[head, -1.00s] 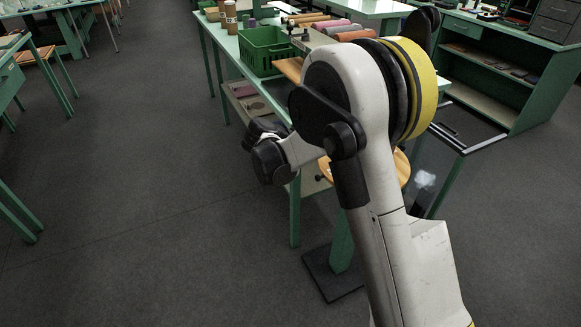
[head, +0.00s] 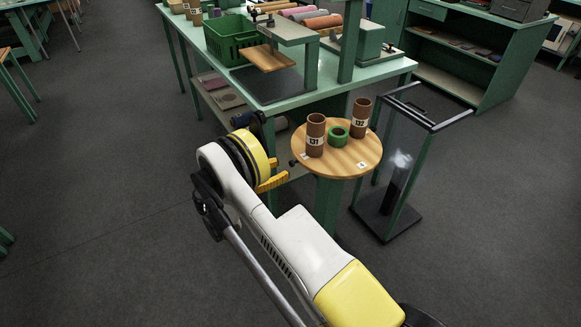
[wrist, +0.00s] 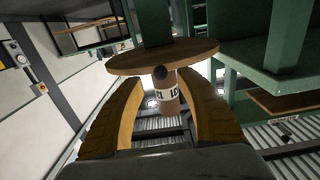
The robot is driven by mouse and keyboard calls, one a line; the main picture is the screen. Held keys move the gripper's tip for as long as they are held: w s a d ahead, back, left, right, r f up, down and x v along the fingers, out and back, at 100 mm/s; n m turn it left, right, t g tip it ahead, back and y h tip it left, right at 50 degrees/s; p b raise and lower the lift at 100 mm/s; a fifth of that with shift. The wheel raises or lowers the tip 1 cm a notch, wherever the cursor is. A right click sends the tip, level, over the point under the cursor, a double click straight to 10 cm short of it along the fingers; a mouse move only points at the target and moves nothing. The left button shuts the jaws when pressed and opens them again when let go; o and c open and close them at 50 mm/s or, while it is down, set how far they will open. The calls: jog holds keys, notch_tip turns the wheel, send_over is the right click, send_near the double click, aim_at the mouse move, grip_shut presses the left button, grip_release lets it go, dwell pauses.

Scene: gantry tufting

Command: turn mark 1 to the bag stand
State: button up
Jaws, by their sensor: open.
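A round wooden turntable (head: 343,163) on a green post carries small white mark tags near its rim, one at the front right (head: 362,164); I cannot read the numbers surely. A black knob (head: 293,162) sticks out from its left rim. The bag stand (head: 424,122), a dark green frame with a clear bag, stands to the right of the turntable. My gripper (head: 270,172) has yellow fingers and is at the turntable's left front. In the wrist view, which looks upside down, my gripper (wrist: 161,84) is open, with the knob (wrist: 160,73) between the fingertips and the disc's edge beyond.
Two brown labelled tubes (head: 316,130) (head: 360,112) and a green ring (head: 338,138) stand on the turntable. The green workbench (head: 290,110) behind it holds a press and a green basket (head: 228,45). Floor in front and left is clear.

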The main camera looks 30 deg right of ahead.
aim_at(290, 164)
jog(key=d+b, duration=0.1)
jog(key=d, duration=0.4)
jog(key=shift+w, duration=0.1)
jog(key=shift+c, duration=0.5)
grip_shut()
